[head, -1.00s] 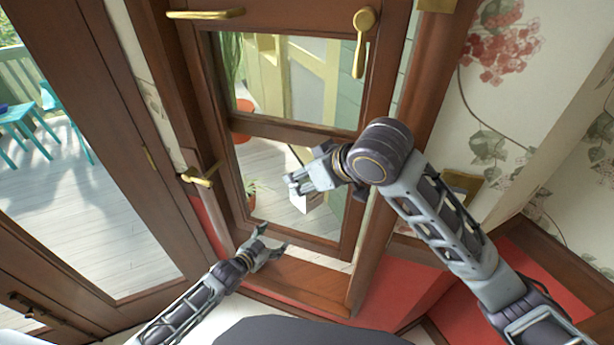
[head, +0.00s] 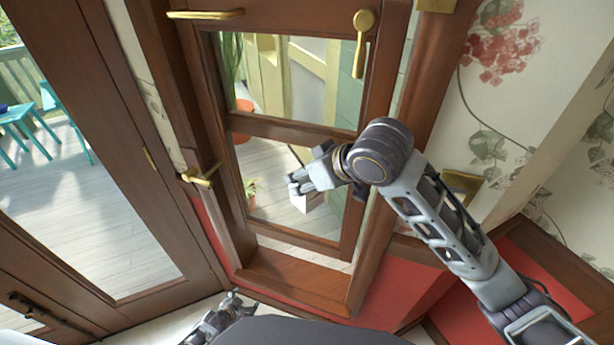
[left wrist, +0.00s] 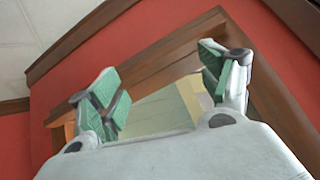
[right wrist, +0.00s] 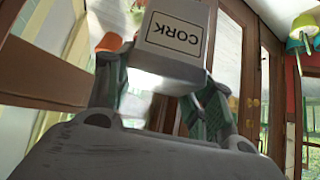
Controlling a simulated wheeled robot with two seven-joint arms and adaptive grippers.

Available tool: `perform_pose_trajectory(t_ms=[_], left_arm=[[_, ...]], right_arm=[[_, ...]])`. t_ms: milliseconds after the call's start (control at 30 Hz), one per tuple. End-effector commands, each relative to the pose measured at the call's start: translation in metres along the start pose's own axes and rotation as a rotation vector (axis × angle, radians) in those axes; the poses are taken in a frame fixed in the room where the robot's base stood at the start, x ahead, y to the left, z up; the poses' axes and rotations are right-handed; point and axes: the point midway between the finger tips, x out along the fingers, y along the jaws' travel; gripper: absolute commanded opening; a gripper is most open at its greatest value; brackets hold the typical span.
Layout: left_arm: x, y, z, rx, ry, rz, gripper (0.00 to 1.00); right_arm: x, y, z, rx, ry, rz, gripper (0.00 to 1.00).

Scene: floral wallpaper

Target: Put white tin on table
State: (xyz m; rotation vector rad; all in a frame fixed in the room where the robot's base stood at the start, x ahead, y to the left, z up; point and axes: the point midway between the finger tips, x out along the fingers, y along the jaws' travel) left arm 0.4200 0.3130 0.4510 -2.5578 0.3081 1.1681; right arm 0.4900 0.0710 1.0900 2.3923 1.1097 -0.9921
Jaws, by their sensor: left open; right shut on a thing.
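The white tin (right wrist: 176,30) fills the top of the right wrist view, with a black-framed label reading CORK. My right gripper (right wrist: 160,85) is shut on it. In the head view the white tin (head: 299,203) shows as a small white shape at the tip of my right gripper (head: 297,185), in front of the window's lower pane. My left gripper (head: 234,299) is low in the head view, near the bottom edge, below the window sill. In the left wrist view my left gripper (left wrist: 165,90) is open with nothing between its fingers. No table indoors is in view.
A brown wooden window (head: 295,128) with brass handles stands ahead, its sill (head: 295,283) below. A glazed door (head: 110,180) is on the left. Outside, a turquoise table (head: 18,118) stands on the deck. Floral wallpaper covers the right wall.

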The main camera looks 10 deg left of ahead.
Motion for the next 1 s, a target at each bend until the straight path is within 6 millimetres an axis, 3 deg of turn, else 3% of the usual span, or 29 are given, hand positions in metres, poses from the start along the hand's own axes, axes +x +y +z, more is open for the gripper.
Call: perform_pose_trajectory(t_ms=[100, 467, 800, 1000], left_arm=[[0.002, 0.008, 0.041, -0.018, -0.069, 0.001, 0.78], [-0.009, 0.039, 0.155, -0.063, -0.266, 0.010, 0.78], [-0.038, 0.079, 0.255, -0.103, -0.446, 0.033, 0.78], [-0.059, 0.103, 0.302, -0.124, -0.537, 0.047, 0.78]], right_arm=[[0.000, 0.000, -0.001, 0.000, 0.001, 0.000, 0.17], [0.000, 0.000, -0.001, 0.000, 0.001, 0.000, 0.17], [0.000, 0.000, -0.001, 0.000, 0.002, 0.000, 0.17], [0.000, 0.000, -0.001, 0.000, 0.002, 0.000, 0.17]])
